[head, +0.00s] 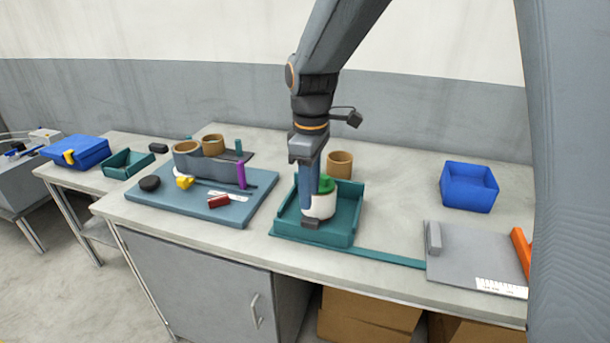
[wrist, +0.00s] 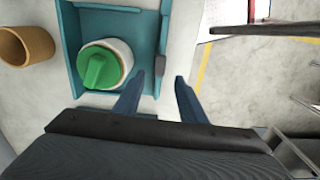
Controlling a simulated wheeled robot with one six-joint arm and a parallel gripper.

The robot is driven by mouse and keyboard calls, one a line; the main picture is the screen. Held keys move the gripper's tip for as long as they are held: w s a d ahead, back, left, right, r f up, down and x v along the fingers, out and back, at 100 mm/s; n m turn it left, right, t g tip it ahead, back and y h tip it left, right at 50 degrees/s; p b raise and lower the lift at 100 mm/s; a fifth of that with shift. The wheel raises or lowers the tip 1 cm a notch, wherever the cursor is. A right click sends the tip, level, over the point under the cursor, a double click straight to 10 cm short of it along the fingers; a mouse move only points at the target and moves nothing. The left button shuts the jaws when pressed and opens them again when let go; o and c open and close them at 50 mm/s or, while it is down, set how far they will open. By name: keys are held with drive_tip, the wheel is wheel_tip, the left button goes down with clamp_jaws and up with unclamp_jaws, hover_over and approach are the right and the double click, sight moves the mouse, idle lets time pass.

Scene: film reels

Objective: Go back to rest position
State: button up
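My gripper (head: 307,205) points down at the front of a teal tray (head: 345,237) in the head view, its blue finger in front of a white round container (head: 321,206) with a green knobbed top (head: 327,184). The head view hides part of the container behind the finger.
A tan ring (head: 340,163) stands behind the tray. A blue board (head: 150,205) with several small items lies left. A blue bin (head: 469,187) and a grey plate (head: 465,255) are right. An orange piece (head: 521,250) lies near my column. Bench space between tray and bin is clear.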

drive_tip(key=s+d+f+m, duration=0.2)
drive_tip(key=s+d+m, duration=0.4)
drive_tip(key=s+d, duration=0.1)
drive_tip(key=s+d+f+m+t, duration=0.1)
drive_tip(key=s+d+f+m, duration=0.2)
drive_tip(key=s+d+m, duration=0.4)
drive_tip(key=shift+s+d+f+m, duration=0.25)
drive_tip(key=shift+s+d+m, duration=0.05)
drive_tip(key=shift+s+d, duration=0.45)
